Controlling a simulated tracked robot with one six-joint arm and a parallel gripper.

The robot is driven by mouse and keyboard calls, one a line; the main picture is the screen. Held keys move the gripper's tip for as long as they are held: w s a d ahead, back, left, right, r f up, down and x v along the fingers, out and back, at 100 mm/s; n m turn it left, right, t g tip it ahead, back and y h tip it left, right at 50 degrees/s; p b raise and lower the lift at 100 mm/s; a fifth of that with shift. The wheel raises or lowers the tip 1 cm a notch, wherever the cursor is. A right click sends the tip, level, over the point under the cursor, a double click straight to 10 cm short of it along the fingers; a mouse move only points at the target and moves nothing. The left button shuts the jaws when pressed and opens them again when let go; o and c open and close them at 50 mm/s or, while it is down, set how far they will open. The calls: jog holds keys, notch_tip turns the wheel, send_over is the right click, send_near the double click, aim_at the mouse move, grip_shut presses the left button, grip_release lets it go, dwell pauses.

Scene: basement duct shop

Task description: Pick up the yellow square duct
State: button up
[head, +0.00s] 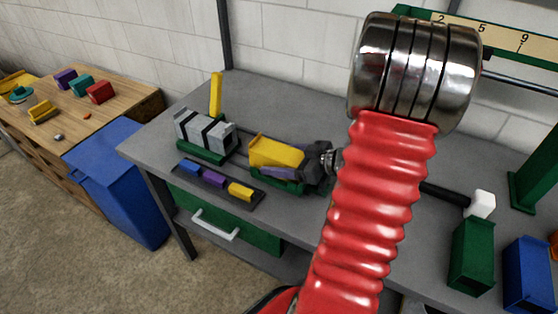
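A yellow duct-like block (276,152) lies on the grey workbench (165,135) in a low green holder (287,187). A purple piece (280,173) shows along its lower front side. My gripper (308,163), dark grey with a metal joint behind it, is at the block's right end, close against or over it. I cannot tell whether its fingers touch the block or are open or shut, because they are small and partly merge with the block. My red arm hides the bench just right of it.
A grey duct with black bands (205,131) sits left of the block, with an upright yellow bar (215,94) behind. A dark tray (215,184) holds small coloured blocks in front. A white-headed mallet (481,204) and a green box (471,256) are right; a blue bin (120,180) stands left.

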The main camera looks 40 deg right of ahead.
aim_at(279, 152)
jog(key=c, duration=1.1)
jog(key=shift+r, duration=5)
